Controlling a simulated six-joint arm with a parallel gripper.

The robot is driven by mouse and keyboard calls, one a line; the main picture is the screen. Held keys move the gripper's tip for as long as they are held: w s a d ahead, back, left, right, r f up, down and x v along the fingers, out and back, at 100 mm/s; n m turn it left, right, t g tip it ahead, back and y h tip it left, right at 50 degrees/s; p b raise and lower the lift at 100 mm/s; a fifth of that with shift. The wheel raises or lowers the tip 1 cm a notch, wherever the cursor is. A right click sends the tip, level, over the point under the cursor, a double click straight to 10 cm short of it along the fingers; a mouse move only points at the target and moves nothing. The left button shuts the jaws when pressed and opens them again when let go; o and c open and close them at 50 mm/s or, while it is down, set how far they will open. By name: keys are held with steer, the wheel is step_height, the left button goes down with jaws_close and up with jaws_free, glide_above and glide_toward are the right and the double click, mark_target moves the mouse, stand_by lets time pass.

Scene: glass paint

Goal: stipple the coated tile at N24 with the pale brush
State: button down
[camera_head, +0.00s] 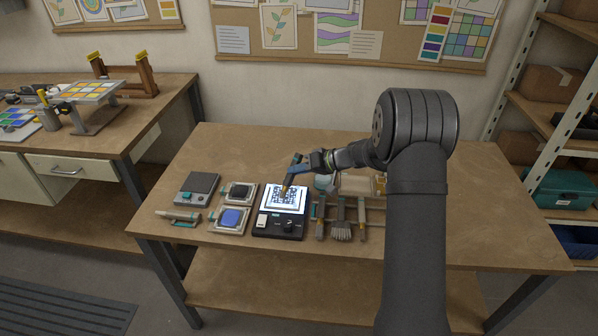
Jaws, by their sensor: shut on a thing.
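My gripper (294,172) is shut on a brush (286,186) whose tan tip points down. The brush is tilted over the lit panel, and its tip is at or just above the tile there. I cannot tell whether it touches. The tile (273,197) lies on the bright lit panel and shows a dark blue and white pattern. The N24 mark is too small to read. My gripper and the brush hide part of the tile's upper right.
The lit panel's black base (278,227) has a white switch and a knob. Left of it are a blue pad tray (231,219), a dark pad tray (239,192) and a grey scale-like device (197,188). A rack (350,215) with several tools stands to the right. The table front is clear.

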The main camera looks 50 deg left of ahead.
steer(key=shift+r, duration=0.7)
steer(key=shift+r, duration=0.1)
steer(key=shift+r, duration=1.95)
steer(key=w+d+r+m+t+y, duration=0.15)
steer(key=w+d+m+t, duration=0.95)
steer(key=w+d, duration=1.5)
steer(key=d+f+m+t+h, duration=0.1)
steer(key=d+m+t+h, duration=0.2)
steer(key=d, duration=1.4)
steer(key=d+f+m+t+h, duration=0.2)
steer(key=d+m+t+h, duration=0.2)
steer(key=d, duration=1.4)
steer(key=m+h, duration=0.1)
steer(key=m, duration=0.2)
steer(key=shift+w, duration=0.2)
